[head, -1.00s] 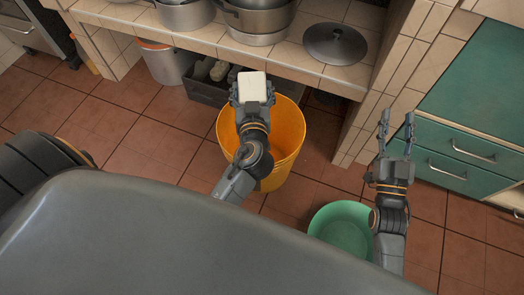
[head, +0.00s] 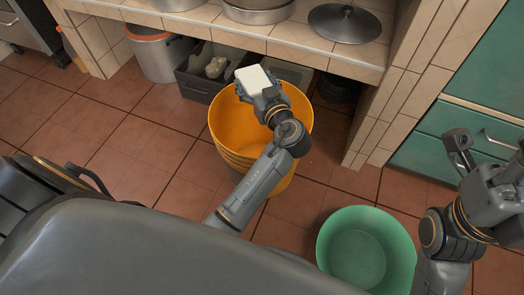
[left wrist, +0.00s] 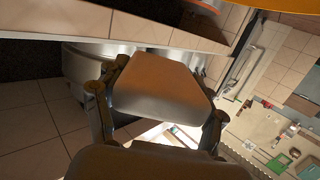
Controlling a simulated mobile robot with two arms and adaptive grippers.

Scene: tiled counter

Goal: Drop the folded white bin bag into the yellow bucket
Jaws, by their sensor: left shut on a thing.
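The folded white bin bag (head: 253,78) is a small, flat, pale block. My left gripper (head: 258,88) is shut on it and holds it above the far rim of the yellow bucket (head: 230,128). In the left wrist view the bag (left wrist: 160,85), shaded brown, sits between the two fingers. A yellow edge of the bucket (left wrist: 290,5) shows at the top right there. The bucket stands on the floor; my left forearm crosses its near side and hides part of its inside. My right gripper (head: 490,150) is at the right edge, partly cut off, its fingers apart and empty.
A green basin (head: 365,222) stands on the floor at the lower right. A dark crate (head: 205,90) and a grey bin with an orange rim (head: 155,55) stand beyond the bucket. The tiled counter (head: 300,45) overhangs behind it, with pots and a lid (head: 345,22).

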